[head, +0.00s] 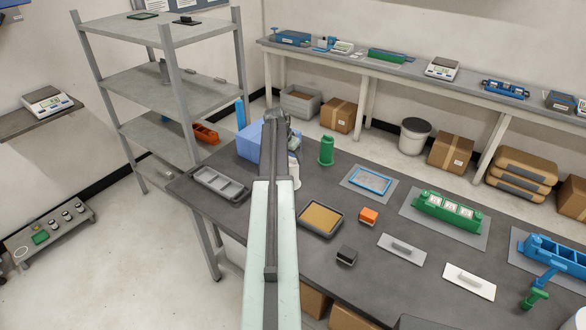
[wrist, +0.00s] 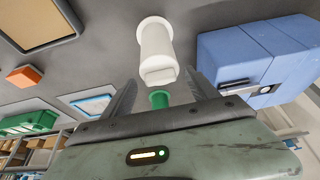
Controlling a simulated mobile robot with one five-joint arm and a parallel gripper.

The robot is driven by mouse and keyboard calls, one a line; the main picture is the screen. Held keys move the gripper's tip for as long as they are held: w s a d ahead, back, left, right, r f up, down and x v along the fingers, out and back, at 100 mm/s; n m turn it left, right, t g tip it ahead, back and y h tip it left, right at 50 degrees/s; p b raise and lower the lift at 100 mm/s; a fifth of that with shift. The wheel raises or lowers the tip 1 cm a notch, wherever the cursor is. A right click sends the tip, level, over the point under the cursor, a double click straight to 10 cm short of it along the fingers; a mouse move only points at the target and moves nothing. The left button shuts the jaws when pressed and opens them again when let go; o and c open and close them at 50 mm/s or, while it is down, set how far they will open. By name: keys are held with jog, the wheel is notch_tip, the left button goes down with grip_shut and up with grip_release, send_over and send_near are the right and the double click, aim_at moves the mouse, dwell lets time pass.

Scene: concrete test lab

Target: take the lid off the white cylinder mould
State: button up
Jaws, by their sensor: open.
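The white cylinder mould (wrist: 155,40) stands on the dark table in the wrist view. Its flanged base is at the top of that picture, and its lid (wrist: 158,76), with a block-like grip, faces my gripper. In the head view, only part of the white mould (head: 296,178) shows, beside my arm. My gripper (wrist: 161,80) is open and empty, with the lid end showing between its spread fingers. I cannot tell how far off it is. In the head view my gripper (head: 283,118) is partly hidden by my own arm.
A blue box (head: 250,140) stands close beside the white mould, and a green cylinder (head: 326,150) stands on the other side. A grey tray (head: 222,186), a sand-filled tray (head: 321,218) and an orange block (head: 369,216) lie on the table.

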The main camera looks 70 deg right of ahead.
jog(key=c, duration=1.4)
jog(key=shift+r, duration=0.1)
